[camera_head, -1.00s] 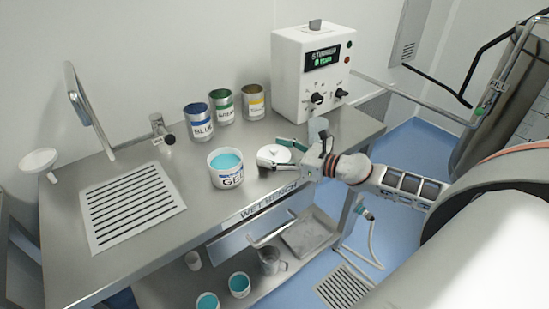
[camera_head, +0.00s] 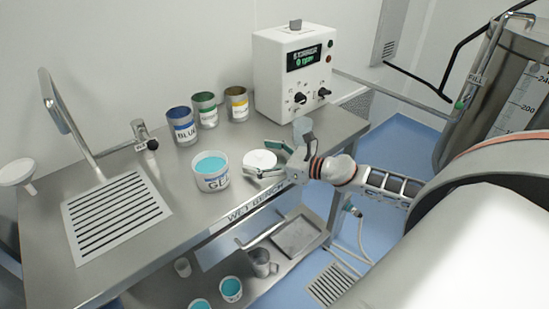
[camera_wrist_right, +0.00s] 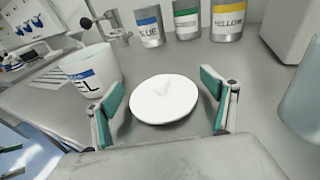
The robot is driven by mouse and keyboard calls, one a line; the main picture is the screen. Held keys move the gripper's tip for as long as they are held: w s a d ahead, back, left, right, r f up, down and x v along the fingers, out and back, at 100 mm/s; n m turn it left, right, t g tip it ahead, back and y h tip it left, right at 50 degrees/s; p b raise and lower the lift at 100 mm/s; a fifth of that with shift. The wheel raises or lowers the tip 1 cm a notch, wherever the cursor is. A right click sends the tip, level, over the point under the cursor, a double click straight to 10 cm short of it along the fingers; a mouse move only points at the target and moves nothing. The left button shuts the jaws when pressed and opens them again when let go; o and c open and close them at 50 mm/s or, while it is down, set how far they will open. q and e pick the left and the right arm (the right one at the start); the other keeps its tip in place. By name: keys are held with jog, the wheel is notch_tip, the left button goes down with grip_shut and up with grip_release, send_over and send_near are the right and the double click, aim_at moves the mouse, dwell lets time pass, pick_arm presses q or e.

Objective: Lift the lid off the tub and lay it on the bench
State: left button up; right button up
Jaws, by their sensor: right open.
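The white tub (camera_head: 212,181) marked GEL stands upright on the bench (camera_head: 108,160). Its top is uncovered and shows teal contents. The round white lid (camera_head: 260,160) lies flat on the bench just right of the tub, apart from it. My right gripper (camera_head: 267,159) is open, its green-padded fingers on either side of the lid. In the right wrist view the lid (camera_wrist_right: 163,99) sits between the spread fingers (camera_wrist_right: 163,88), with a visible gap on both sides. The tub (camera_wrist_right: 91,72) stands beyond the left finger there. My left gripper is not in view.
Cans marked blue (camera_head: 182,127), green (camera_head: 205,111) and yellow (camera_head: 237,105) stand behind the tub. A white control box (camera_head: 290,85) is at the back right. A clear cup (camera_head: 302,129) stands close to my right gripper. A drain grate (camera_head: 116,215) lies at left.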

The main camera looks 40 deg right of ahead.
jog(key=b+v, duration=0.2)
jog(key=v, duration=0.7)
jog(key=shift+s+d, duration=0.15)
jog(key=shift+s, duration=0.25)
jog(key=shift+v, duration=1.05)
